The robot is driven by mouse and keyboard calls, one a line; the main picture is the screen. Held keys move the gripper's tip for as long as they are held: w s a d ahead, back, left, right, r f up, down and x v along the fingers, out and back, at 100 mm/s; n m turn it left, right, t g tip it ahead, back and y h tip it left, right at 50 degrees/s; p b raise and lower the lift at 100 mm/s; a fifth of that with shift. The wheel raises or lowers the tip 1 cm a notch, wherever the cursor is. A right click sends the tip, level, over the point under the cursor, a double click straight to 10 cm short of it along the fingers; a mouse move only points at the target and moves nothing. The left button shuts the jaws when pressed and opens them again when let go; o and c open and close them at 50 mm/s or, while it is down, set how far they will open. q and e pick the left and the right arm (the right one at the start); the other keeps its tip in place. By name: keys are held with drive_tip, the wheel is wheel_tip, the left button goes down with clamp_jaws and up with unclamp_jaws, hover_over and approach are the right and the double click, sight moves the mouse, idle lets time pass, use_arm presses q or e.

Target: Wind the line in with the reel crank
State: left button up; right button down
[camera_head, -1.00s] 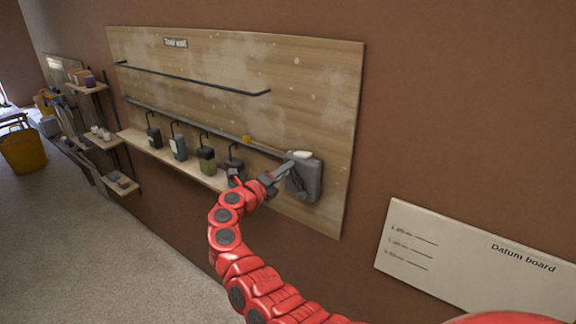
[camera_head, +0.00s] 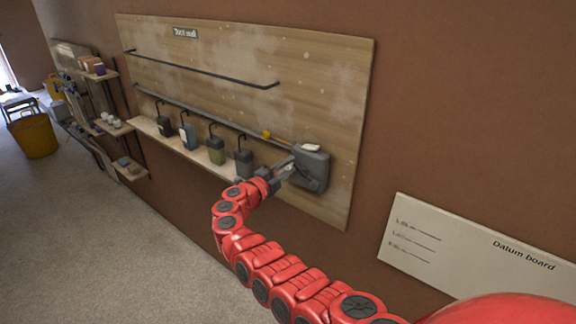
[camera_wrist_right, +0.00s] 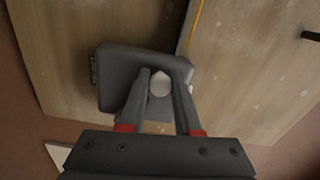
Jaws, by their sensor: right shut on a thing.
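The grey reel box (camera_head: 314,169) is mounted at the right end of the wooden tool board. It fills the middle of the right wrist view (camera_wrist_right: 113,68). My right gripper (camera_head: 287,166) is at the left front side of the reel. In the right wrist view, its two fingers are shut on a pale round knob, the crank knob (camera_wrist_right: 160,82). The rest of the crank is hidden behind the fingers. A thin yellow line (camera_wrist_right: 197,24) runs away from the reel, with an orange-yellow end piece (camera_head: 266,134) near the rail. My left gripper is not in view.
Several dark bottles or tools (camera_head: 216,150) hang above a narrow wooden shelf (camera_head: 150,128) left of the reel. The tool board (camera_head: 330,90) carries two dark rails. A datum board (camera_head: 450,245) is on the wall at the lower right.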

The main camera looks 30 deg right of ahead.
drive_tip(key=shift+f, duration=0.1)
drive_tip(key=c, duration=0.6)
unclamp_jaws()
drive_tip(key=b+v, duration=0.4)
drive_tip(key=v, duration=1.3)
drive_tip(key=shift+a+b, duration=0.2)
drive_tip(key=shift+b, duration=0.2)
